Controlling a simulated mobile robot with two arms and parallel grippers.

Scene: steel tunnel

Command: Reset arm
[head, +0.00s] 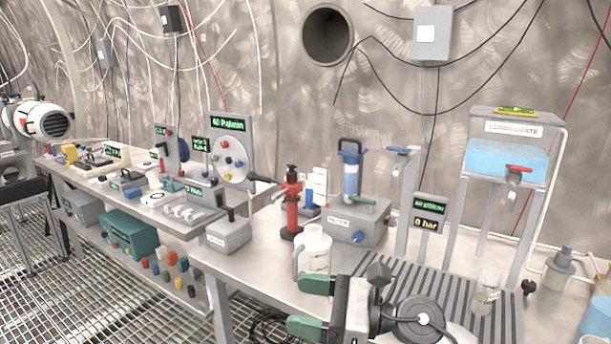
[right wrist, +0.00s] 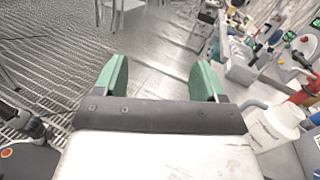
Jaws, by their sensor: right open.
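My right gripper (head: 308,306) reaches in from the lower right of the head view. Its two green-tipped fingers point left and stand apart, with nothing between them. It is at the front edge of the workbench, just in front of a white jug (head: 314,250). In the right wrist view the same open fingers (right wrist: 160,80) frame only the grated floor and part of the bench edge. My left gripper does not show in either view.
The workbench (head: 262,262) carries a red pump (head: 291,205), a grey unit with a blue cylinder (head: 352,178), a glass jar (head: 487,290) on a ribbed drain area and a water tank (head: 507,158).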

